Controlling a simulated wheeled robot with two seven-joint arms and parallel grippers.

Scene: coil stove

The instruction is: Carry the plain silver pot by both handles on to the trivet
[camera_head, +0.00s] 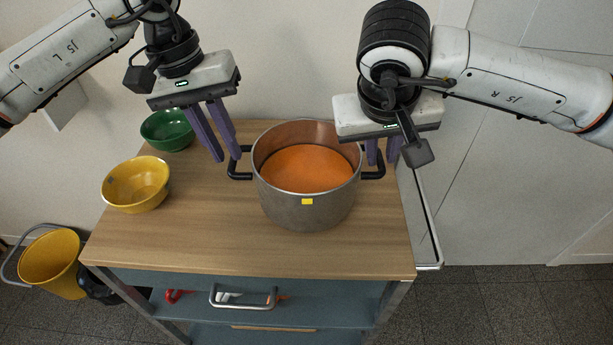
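The plain silver pot (305,208) stands upright on the wooden worktop, with orange contents and a yellow mark on its front. Its black left handle (238,175) and black right handle (374,175) stick out at the sides. My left gripper (228,159) is open, its purple fingers apart, with the tips close to the back of the left handle; I cannot tell if they touch it. My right gripper (382,163) is open at the right handle, its fingers on either side of the handle's outer part as seen from here. I see no trivet in this view.
A yellow bowl (137,186) and a green bowl (168,130) stand on the worktop (240,245) at the left. The worktop in front of the pot is clear. A yellow bucket (52,263) is on the floor at the left.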

